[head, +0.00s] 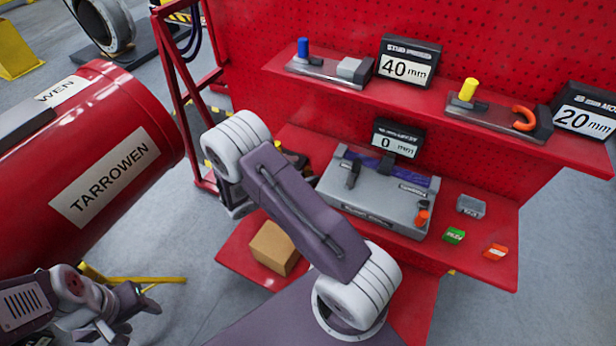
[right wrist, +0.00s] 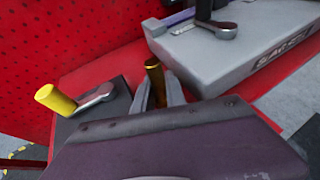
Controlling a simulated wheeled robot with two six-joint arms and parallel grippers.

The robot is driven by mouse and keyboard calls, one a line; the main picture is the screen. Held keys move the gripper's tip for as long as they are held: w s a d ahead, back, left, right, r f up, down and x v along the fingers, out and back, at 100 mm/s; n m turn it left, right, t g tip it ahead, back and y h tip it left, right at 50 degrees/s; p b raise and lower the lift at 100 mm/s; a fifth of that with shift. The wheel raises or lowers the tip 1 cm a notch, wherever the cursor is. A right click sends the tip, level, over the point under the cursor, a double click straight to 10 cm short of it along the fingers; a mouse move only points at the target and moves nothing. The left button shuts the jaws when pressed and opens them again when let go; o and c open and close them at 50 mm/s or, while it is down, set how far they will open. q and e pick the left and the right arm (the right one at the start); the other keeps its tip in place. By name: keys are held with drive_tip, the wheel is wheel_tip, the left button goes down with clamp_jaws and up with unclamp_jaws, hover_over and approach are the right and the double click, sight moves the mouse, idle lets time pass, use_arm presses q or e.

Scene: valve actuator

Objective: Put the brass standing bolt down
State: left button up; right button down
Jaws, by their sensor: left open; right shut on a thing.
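The brass bolt (right wrist: 154,78) stands roughly upright between the two grey fingers of my right gripper (right wrist: 160,93) in the right wrist view. The gripper is shut on it. The bolt's lower end is hidden by the fingers and gripper body, so I cannot tell whether it touches anything. It is beside the grey bench device (right wrist: 225,62) and a dark block with a yellow-handled lever (right wrist: 60,98). In the head view my right arm hides the bolt and right gripper. My left gripper (head: 118,322) is open at the lower left, away from the bench.
The red bench holds the grey device (head: 375,205) with a 0 mm display (head: 396,139), and small green (head: 454,235) and orange (head: 495,252) blocks. A shelf above carries two lever fixtures and displays. A cardboard box (head: 273,246) sits lower; a red cylinder (head: 110,165) is left.

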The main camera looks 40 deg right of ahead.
drive_tip(key=shift+f, duration=0.25)
drive_tip(key=c, duration=1.6)
unclamp_jaws()
drive_tip(key=shift+r, duration=0.1)
drive_tip(key=shift+c, duration=0.2)
